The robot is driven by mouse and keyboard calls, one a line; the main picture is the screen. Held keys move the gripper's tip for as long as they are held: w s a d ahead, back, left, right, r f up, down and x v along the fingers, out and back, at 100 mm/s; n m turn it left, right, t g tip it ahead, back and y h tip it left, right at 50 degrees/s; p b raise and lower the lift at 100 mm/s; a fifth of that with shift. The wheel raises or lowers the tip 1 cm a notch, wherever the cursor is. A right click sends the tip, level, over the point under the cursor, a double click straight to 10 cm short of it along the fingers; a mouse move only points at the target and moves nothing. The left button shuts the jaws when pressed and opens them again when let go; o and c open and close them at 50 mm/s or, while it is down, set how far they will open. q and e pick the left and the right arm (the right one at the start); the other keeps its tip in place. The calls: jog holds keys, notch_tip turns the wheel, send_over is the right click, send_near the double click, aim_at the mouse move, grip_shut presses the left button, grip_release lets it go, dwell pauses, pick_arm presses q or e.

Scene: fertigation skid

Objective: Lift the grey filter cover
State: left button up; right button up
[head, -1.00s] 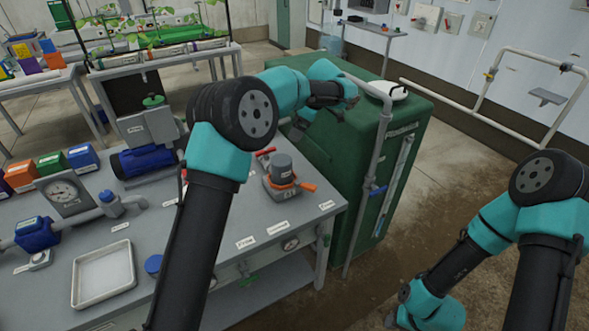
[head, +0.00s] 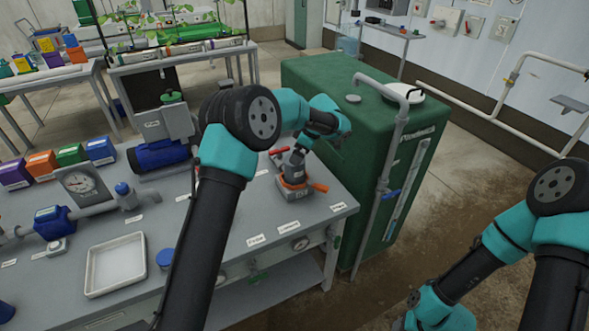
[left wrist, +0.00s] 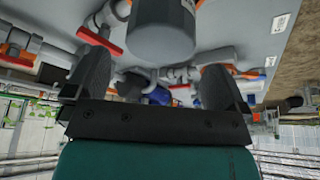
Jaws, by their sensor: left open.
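The grey filter cover (head: 295,172) is a short grey cylinder on the filter body, with orange-red handles around its base, near the right end of the bench. My left gripper (head: 299,155) is just above and beside it, partly in front of it. In the left wrist view the cover (left wrist: 160,22) appears at top centre, between the lines of the two spread fingers of my left gripper (left wrist: 155,62). The fingers are open and hold nothing. I cannot tell whether they touch the cover.
The green tank (head: 335,95) stands close behind and right of the filter, with a grey pipe (head: 390,150) at its front. A white tray (head: 117,264) lies at the bench's front left. A blue pump (head: 158,155) stands left of the filter.

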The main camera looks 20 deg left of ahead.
aim_at(295, 170)
pick_arm(q)
jog(key=shift+a+f, duration=0.15)
jog(key=shift+f, duration=0.2)
jog(key=shift+x, duration=2.6)
jog(key=c, duration=0.8)
